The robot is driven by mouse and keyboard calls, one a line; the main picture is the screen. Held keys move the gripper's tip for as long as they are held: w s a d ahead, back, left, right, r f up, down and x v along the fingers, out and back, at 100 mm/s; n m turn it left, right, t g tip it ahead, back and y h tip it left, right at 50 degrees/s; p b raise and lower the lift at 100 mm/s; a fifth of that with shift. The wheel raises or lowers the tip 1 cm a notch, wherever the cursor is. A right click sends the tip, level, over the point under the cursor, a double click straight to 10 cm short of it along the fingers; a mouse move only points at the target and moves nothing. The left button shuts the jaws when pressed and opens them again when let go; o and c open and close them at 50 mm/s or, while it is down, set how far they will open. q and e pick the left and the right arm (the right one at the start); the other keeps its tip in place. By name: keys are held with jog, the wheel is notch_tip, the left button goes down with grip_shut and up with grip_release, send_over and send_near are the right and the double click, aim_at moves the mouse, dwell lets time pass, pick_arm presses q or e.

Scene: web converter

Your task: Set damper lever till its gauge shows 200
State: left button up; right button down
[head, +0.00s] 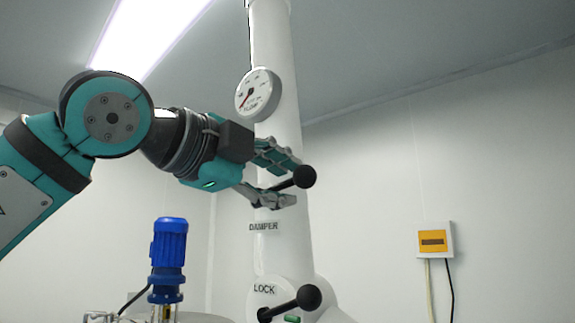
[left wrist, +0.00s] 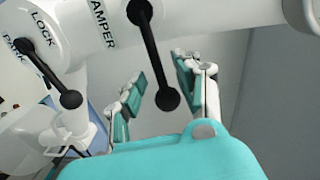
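The damper lever (head: 303,177) is a black rod with a ball end on the white column, above the DAMPER label (head: 263,226). In the left wrist view the lever (left wrist: 153,58) runs down with its ball between the fingers. My left gripper (head: 284,177) is open around the lever; the wrist view shows gaps beside the ball, between the fingertips (left wrist: 155,78). The round gauge (head: 258,94) is on the column above the gripper. Its red needle points to the lower left; the numbers are too small to read. My right gripper is not in view.
A second black lever (head: 308,298) is at the LOCK label (head: 264,289), below the damper lever; it also shows in the left wrist view (left wrist: 70,99). A blue motor (head: 168,243) stands below my left arm. A switch box (head: 434,240) is on the right wall.

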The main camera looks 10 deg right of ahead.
pick_arm(q)
jog(key=shift+x, duration=1)
jog(key=shift+a, duration=0.1)
grip_shut()
jog(key=shift+w, duration=0.1)
